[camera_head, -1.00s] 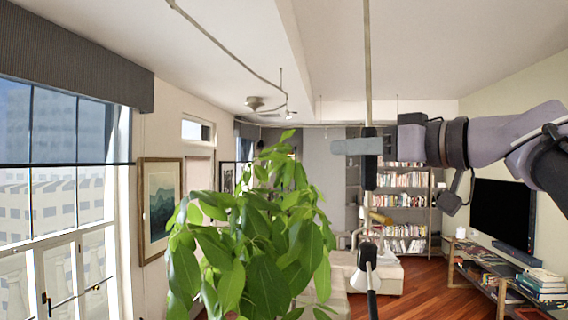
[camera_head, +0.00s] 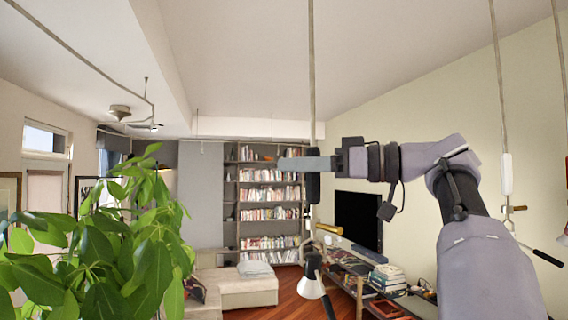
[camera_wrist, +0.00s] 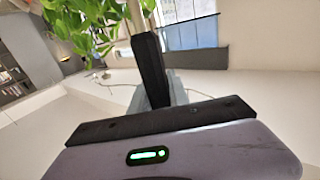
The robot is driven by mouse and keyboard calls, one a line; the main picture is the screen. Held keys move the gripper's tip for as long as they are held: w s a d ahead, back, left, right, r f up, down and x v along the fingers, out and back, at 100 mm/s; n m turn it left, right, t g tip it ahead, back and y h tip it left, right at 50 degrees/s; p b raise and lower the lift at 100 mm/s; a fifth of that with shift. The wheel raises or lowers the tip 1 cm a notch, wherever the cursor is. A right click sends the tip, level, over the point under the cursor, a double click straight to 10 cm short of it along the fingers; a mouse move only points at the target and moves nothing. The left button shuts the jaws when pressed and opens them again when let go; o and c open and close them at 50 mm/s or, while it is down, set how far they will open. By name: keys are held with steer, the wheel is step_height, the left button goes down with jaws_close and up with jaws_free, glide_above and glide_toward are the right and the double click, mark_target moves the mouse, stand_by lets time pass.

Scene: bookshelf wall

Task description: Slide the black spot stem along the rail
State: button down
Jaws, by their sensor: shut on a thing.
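The black spot stem hangs upright from above as a thin pale rod with a black grip section (camera_head: 313,187). Below it are a brass crosspiece and a white-and-black spot head (camera_head: 311,285). My gripper (camera_head: 312,164) is shut on the stem at the top of the black section, with its grey fingers reaching across it from the right. In the wrist view the black section (camera_wrist: 151,66) stands between the grey fingers (camera_wrist: 174,88). The rail end of this stem is outside the head view.
A leafy plant (camera_head: 105,245) fills the lower left. A second hanging stem with a white grip (camera_head: 506,174) is at the right, and another rod is at the far right edge. A bookshelf (camera_head: 265,200), a sofa (camera_head: 235,290) and a television (camera_head: 358,218) lie behind.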

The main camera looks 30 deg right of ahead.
steer(key=shift+r, duration=0.1)
steer(key=c, duration=1.3)
jaws_free()
steer(key=shift+o, duration=0.2)
steer(key=v, duration=1.7)
steer(key=shift+s+p, duration=0.15)
steer(key=shift+p, duration=0.3)
